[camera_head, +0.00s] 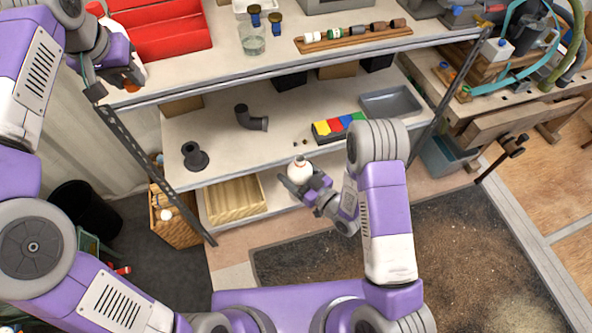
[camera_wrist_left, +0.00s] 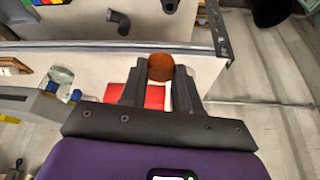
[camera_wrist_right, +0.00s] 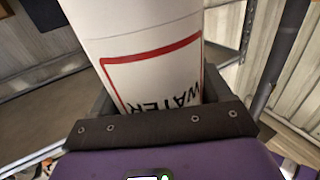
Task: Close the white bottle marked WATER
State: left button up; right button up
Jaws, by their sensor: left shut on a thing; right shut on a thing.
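The white bottle (camera_head: 298,172) is held in my right gripper (camera_head: 303,180), in front of the shelf unit's lower levels. The right wrist view shows the bottle (camera_wrist_right: 150,60) large, with a red frame and the word WATER between the fingers. Its mouth is too small to judge in the head view. My left gripper (camera_head: 127,82) is at the upper left, by the left end of the top shelf. In the left wrist view its fingers (camera_wrist_left: 160,78) are shut on a round orange-brown cap (camera_wrist_left: 160,66). The cap and the bottle are far apart.
The top shelf holds a red tray (camera_head: 165,42), a glass jar (camera_head: 251,40) and a wooden rack (camera_head: 355,38). The middle shelf has black pipe pieces (camera_head: 252,118), coloured blocks (camera_head: 338,126) and a grey tray (camera_head: 391,103). A dark metal post (camera_head: 150,168) stands between the grippers.

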pick_arm(q)
jog(key=w+d+f+m+h, duration=0.25)
jog(key=d+f+m, duration=0.35)
jog(key=d+m, duration=0.3)
jog(key=m+g, duration=0.8)
jog(key=m, duration=1.1)
send_over(303, 162)
jog(key=w, duration=0.1)
notch_tip(303, 162, down, 11)
jog(key=shift+w+a+f+h, duration=0.1)
jog(key=shift+w+a+h, duration=0.1)
jog(key=shift+a+h, duration=0.2)
jog(key=shift+a, duration=0.1)
jog(key=shift+f, duration=2)
jog(key=shift+w, duration=0.1)
jog(key=shift+f, duration=0.9)
